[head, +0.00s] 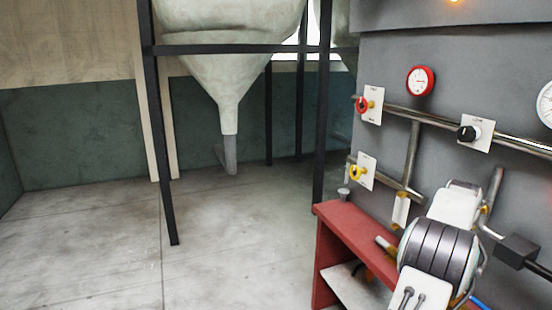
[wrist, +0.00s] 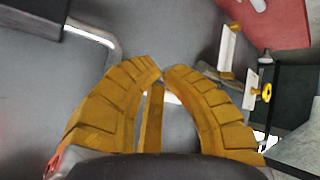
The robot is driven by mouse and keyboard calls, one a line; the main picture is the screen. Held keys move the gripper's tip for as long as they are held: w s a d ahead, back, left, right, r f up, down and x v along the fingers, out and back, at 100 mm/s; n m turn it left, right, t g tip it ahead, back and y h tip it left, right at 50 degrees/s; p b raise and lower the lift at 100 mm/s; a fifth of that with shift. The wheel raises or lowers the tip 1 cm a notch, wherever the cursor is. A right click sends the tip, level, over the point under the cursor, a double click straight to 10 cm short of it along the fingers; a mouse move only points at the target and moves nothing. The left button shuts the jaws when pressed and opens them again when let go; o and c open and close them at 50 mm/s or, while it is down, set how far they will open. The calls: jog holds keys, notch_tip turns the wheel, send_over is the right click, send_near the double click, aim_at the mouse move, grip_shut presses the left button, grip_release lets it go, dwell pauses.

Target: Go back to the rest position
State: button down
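My gripper (wrist: 161,72) shows in the wrist view as two curved yellow ribbed fingers. Their tips are close together with only a narrow gap, and nothing is seen held between them. A thin yellow bar stands between the fingers. The fingers are in front of a grey surface. My arm shows at the lower right of the head view, in front of the grey panel (head: 450,60); the gripper fingers cannot be made out there.
A red bench (head: 350,230) stands beside my arm. The panel carries pipes, a red knob (head: 365,104), a yellow knob (head: 355,172), a black knob (head: 467,132) and a red-rimmed gauge (head: 420,80). A hopper (head: 228,75) stands on dark legs behind. Floor is clear at left.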

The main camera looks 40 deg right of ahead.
jog(key=s+a+f+m+y, duration=0.2)
jog(key=a+f+m+y, duration=0.15)
jog(key=a+f, duration=0.5)
jog(key=w+a+f+g+y, duration=0.1)
jog(key=w+a+f+y, duration=0.15)
jog(key=a, duration=0.85)
jog(key=w+a+f+g+y, duration=0.1)
jog(key=a+y, duration=0.2)
jog(key=a, duration=0.8)
jog(key=a+r+n+t, duration=0.1)
jog(key=a+n, duration=0.3)
jog(key=a, duration=0.7)
jog(key=w+a+r+n+t+p, duration=0.1)
jog(key=a+r+n, duration=0.3)
jog(key=a, duration=0.8)
jog(key=w+a+r+n+t+p, duration=0.1)
jog(key=a+r+n, duration=0.2)
jog(key=a, duration=0.9)
jog(key=shift+w+a+n+y, duration=0.25)
jog(key=shift+n+y, duration=0.15)
jog(key=shift+n, duration=0.65)
